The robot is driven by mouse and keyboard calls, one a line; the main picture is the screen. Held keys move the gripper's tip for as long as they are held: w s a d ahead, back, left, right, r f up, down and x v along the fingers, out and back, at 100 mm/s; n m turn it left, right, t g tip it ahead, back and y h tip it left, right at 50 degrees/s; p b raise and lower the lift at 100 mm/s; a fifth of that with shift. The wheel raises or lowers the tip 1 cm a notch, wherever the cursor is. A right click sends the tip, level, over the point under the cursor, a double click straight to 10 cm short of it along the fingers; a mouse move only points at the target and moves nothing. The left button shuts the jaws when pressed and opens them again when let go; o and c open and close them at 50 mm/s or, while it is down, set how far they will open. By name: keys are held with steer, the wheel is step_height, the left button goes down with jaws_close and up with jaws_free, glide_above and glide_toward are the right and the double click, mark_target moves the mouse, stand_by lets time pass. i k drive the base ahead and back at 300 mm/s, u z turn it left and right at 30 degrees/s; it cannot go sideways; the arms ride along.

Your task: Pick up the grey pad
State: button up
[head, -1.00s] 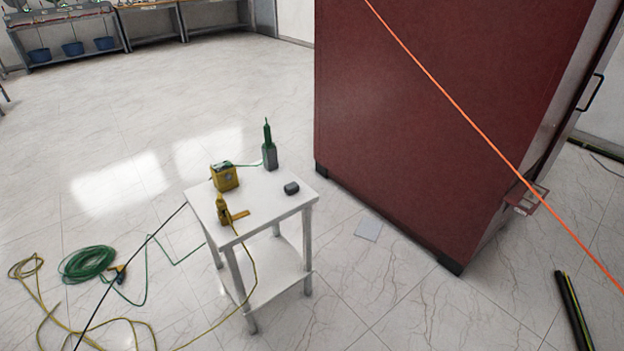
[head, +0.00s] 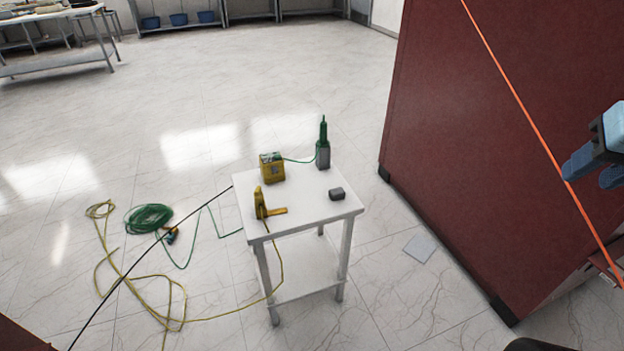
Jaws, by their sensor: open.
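A flat light-grey square pad (head: 420,248) lies on the floor between the white table and the red cabinet. A small dark-grey block (head: 337,194) sits on the white table's top, near its right edge. My gripper (head: 592,174) is at the right edge of the view, with blue fingers, open and apart from both the pad and the block. It shows in front of the red cabinet, and part of it is cut off by the frame.
The white table (head: 300,208) also bears a yellow box (head: 272,167), a green-and-grey tool (head: 323,146) and a yellow clamp-like tool (head: 263,204). Green and yellow cables (head: 149,218) lie left. The red cabinet (head: 480,150) fills the right. An orange line crosses it.

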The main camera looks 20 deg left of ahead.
mark_target(335, 194)
steer(key=u, duration=0.25)
steer(key=i, duration=0.95)
steer(key=u, duration=0.05)
